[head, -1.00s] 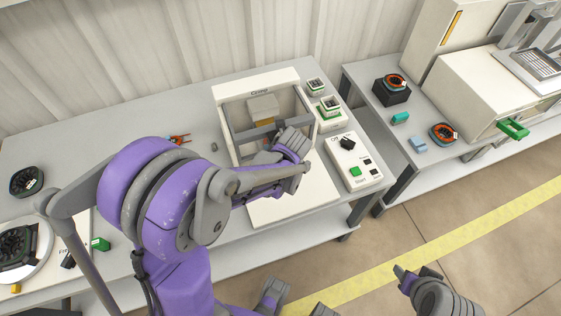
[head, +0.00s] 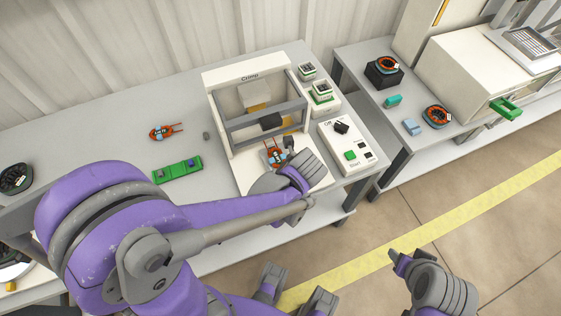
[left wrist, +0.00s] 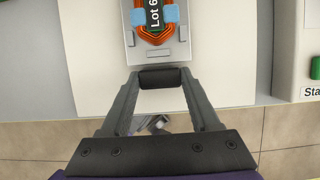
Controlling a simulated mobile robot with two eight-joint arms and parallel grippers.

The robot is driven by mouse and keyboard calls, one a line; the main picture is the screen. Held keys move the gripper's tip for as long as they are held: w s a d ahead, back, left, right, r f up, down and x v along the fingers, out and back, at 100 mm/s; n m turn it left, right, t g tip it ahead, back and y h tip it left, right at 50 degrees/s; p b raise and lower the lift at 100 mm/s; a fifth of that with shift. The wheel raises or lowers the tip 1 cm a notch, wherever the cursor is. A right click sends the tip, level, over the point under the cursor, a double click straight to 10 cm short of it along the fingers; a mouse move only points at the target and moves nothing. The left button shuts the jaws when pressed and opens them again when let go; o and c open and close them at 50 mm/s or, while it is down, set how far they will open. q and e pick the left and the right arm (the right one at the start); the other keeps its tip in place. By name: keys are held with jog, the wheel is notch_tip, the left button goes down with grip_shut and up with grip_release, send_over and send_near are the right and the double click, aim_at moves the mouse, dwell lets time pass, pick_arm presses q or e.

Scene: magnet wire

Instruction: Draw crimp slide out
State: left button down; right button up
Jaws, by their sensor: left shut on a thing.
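The crimp press (head: 250,78) is a white frame labelled "Crimp" with grey bars, standing on the grey bench. Its slide (left wrist: 157,55) is a flat grey plate with a black handle bar. It carries an orange coil (left wrist: 157,37) with blue clips and a "Lot 6" label. In the head view the coil (head: 275,153) is in front of the press's lower bar. My left gripper (left wrist: 160,79) is shut on the slide's handle. Its hand partly hides the slide's front in the head view. My right gripper (head: 400,262) is low over the floor, and its jaw opening is unclear.
A control box (head: 350,148) with a green Start button stands right of the press. Left of it lie another coil (head: 165,132) and a green tray (head: 178,170). Stacked parts (head: 320,92) stand at the press's right. White base plate is clear around the slide.

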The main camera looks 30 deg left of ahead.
pick_arm(q)
jog(key=s+d, duration=0.2)
jog(key=d, duration=0.1)
jog(key=shift+s+d, duration=0.15)
jog(key=shift+s, duration=0.2)
jog(key=shift+s+d, duration=0.1)
jog(key=shift+c, duration=2.3)
grip_release()
jog(key=o, duration=0.3)
jog(key=shift+s+d, duration=0.15)
jog(key=shift+o, duration=0.2)
jog(key=p+v, duration=0.2)
jog(key=v, duration=0.8)
jog(key=shift+r, duration=0.35)
